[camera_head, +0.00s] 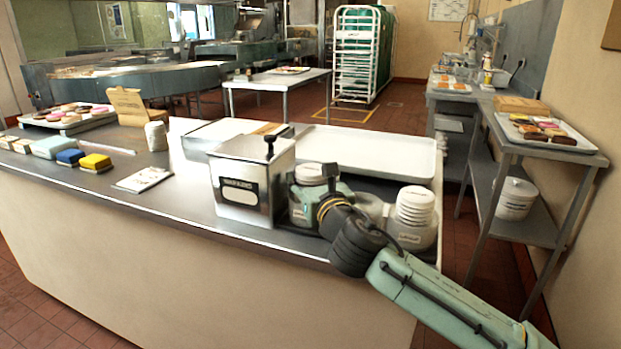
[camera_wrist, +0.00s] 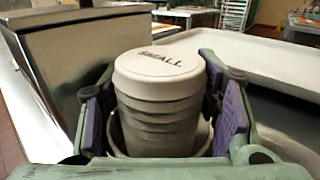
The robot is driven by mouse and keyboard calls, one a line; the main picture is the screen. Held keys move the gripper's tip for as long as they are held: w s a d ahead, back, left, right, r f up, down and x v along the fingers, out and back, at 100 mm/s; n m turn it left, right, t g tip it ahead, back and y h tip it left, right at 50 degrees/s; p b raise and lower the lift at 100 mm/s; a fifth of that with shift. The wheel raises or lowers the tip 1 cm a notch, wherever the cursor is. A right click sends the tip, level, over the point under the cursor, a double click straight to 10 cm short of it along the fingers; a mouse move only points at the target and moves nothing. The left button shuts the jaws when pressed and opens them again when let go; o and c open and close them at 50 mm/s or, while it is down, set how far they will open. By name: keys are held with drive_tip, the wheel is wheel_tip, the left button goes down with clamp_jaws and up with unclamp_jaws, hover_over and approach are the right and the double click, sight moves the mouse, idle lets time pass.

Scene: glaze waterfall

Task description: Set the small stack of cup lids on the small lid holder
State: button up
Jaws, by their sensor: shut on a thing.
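The small stack of cup lids (camera_wrist: 158,100) is pale, ridged and upright, with "SMALL" on its top. It also shows in the head view (camera_head: 311,173), right of the steel box. My gripper (camera_wrist: 160,105) is shut on the stack, with purple pads at its left and right sides. The small lid holder (camera_wrist: 116,137) shows as a round rim around the stack's lower part. In the head view the holder (camera_head: 302,212) is a labelled round container below the stack. The stack's bottom is hidden, so I cannot tell if it rests.
A steel box (camera_head: 243,190) with a black-handled lid stands close at the left. At the right, another holder (camera_head: 415,236) bears a taller lid stack (camera_head: 414,203). A white tray (camera_head: 375,150) lies behind. A white card (camera_head: 143,180) lies farther left on the counter.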

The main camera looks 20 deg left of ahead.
drive_tip(key=shift+f+b, duration=0.4)
drive_tip(key=shift+f, duration=0.15)
drive_tip(key=shift+r, duration=0.25)
drive_tip(key=shift+r+p, duration=0.5)
drive_tip(key=shift+p, duration=0.05)
drive_tip(key=shift+r, duration=0.1)
drive_tip(key=shift+f+b, duration=0.8)
drive_tip(key=shift+f, duration=0.1)
idle(0.7)
drive_tip(key=o, duration=0.9)
drive_tip(key=shift+s+d, duration=0.1)
